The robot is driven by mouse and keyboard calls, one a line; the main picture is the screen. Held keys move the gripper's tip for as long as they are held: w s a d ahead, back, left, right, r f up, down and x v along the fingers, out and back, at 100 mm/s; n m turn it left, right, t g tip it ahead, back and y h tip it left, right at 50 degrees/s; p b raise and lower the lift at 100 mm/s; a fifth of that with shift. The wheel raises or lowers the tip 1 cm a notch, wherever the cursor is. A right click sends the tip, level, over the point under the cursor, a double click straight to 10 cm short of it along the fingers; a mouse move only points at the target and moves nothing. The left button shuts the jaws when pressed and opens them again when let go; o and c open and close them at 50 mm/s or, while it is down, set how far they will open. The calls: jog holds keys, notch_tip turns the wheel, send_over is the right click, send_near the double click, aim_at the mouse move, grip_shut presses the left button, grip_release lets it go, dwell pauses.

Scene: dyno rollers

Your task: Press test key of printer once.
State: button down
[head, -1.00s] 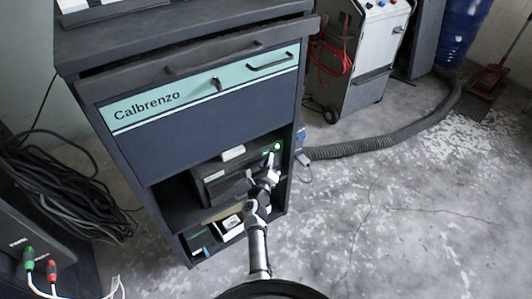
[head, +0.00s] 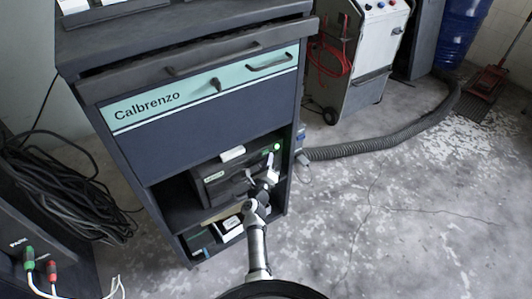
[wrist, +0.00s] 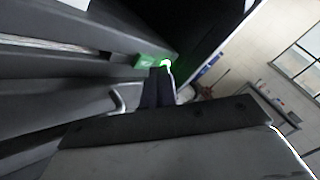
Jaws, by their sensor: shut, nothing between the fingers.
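The printer (head: 228,184) is a dark box on the open shelf of the Calbrenzo cabinet. Its round key (head: 277,147) glows green at the upper right of its front. My gripper (head: 272,164) is just below the key, in front of the printer's right side. In the wrist view the shut fingers (wrist: 161,72) point at the printer front, their tips close beside the glowing key (wrist: 168,63). I cannot tell whether they touch it. A green patch (wrist: 145,61) lies left of the key.
The cabinet (head: 200,130) frames the shelf closely, with its right side wall near my gripper. A lower shelf holds small boxes (head: 228,228). A grey hose (head: 385,143) runs across the floor to the right. Black cables (head: 60,190) hang at left. Floor at front right is clear.

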jog(key=shift+w+a+r, duration=0.15)
jog(key=shift+w+a, duration=0.05)
jog(key=shift+a, duration=0.25)
jog(key=shift+w+a+r, duration=0.15)
jog(key=shift+w+a, duration=0.05)
jog(key=shift+a, duration=0.2)
jog(key=shift+s+f, duration=0.2)
jog(key=shift+f, duration=0.1)
jog(key=s+d, duration=0.1)
jog(key=s, duration=0.1)
jog(key=s+d, duration=0.2)
jog(key=shift+d+f, duration=0.2)
jog(key=shift+d, duration=0.1)
jog(key=shift+d, duration=0.1)
dwell(0.7)
